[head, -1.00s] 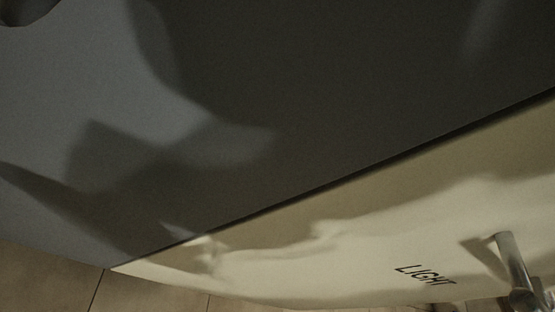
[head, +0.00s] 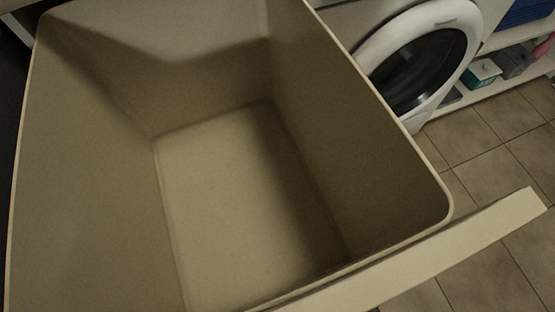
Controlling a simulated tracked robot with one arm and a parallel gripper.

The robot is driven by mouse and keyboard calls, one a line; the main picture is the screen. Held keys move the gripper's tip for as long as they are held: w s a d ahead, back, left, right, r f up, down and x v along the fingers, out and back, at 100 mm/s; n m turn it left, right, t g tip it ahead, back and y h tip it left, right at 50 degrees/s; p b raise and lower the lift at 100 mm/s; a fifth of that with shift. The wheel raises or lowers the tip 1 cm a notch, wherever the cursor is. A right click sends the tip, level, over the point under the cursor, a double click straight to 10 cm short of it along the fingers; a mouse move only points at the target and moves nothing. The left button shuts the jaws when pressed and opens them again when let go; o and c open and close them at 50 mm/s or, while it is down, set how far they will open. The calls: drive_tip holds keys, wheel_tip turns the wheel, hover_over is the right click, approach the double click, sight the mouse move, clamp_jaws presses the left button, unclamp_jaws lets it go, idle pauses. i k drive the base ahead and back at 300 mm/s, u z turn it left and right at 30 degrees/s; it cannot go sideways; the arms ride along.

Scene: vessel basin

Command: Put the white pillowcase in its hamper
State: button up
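A beige, square-cornered hamper bin (head: 340,140) fills most of the head view, seen from above through its open top. Its inside walls and floor are bare, and it looks empty. A pale flat front panel (head: 440,250) runs along the bin's near right edge. No label shows on the panel from this angle. The white pillowcase is not in view. My gripper is not in view either, so I cannot tell whether it holds anything.
A white washing machine (head: 450,30) with a round dark door stands beyond the bin at the upper right. A low white shelf beside it holds a teal and white box (head: 482,73) and other items. Tiled floor (head: 490,155) lies clear at the right.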

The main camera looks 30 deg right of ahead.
sight(217, 240)
drive_tip(key=i, duration=0.85)
drive_tip(key=u, duration=0.05)
